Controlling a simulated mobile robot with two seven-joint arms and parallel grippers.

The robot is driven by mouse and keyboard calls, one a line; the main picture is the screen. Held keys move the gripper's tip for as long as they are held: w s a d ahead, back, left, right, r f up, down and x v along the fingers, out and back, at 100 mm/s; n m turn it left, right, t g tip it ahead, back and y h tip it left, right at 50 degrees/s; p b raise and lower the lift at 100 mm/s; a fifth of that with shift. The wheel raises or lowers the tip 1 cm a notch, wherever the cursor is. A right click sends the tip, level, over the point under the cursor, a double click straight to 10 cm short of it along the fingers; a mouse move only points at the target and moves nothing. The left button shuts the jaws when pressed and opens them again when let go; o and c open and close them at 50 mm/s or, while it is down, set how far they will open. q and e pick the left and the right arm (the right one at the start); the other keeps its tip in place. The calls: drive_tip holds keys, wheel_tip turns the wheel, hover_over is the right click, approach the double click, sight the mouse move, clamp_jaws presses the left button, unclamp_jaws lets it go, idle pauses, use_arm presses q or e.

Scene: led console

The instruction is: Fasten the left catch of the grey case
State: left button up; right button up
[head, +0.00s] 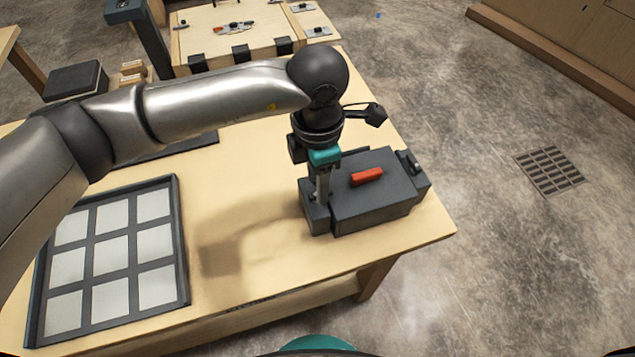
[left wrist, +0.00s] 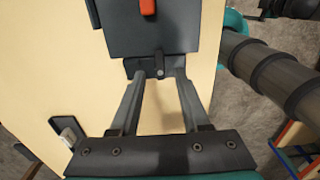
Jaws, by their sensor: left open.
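The grey case (head: 378,205) stands shut near the right end of the wooden table, with a red handle (head: 367,176) on its lid. It also shows at the top of the left wrist view (left wrist: 145,35). My left gripper (head: 322,190) points down at the case's left end. In the left wrist view, its open fingers (left wrist: 160,78) lie on either side of the small dark left catch (left wrist: 160,62); I cannot tell whether they touch it. In the head view the gripper largely hides this catch. My right gripper is out of view.
A dark-framed tray with pale square panels (head: 183,260) lies on the table (head: 235,180) at the left. The tabletop between it and the case is clear. The table's right edge is close to the case. Another wooden bench (head: 200,42) stands behind.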

use_arm(q)
wheel_tip(320, 180, up, 13)
idle(0.3)
drive_tip(key=shift+s, duration=0.1)
idle(0.4)
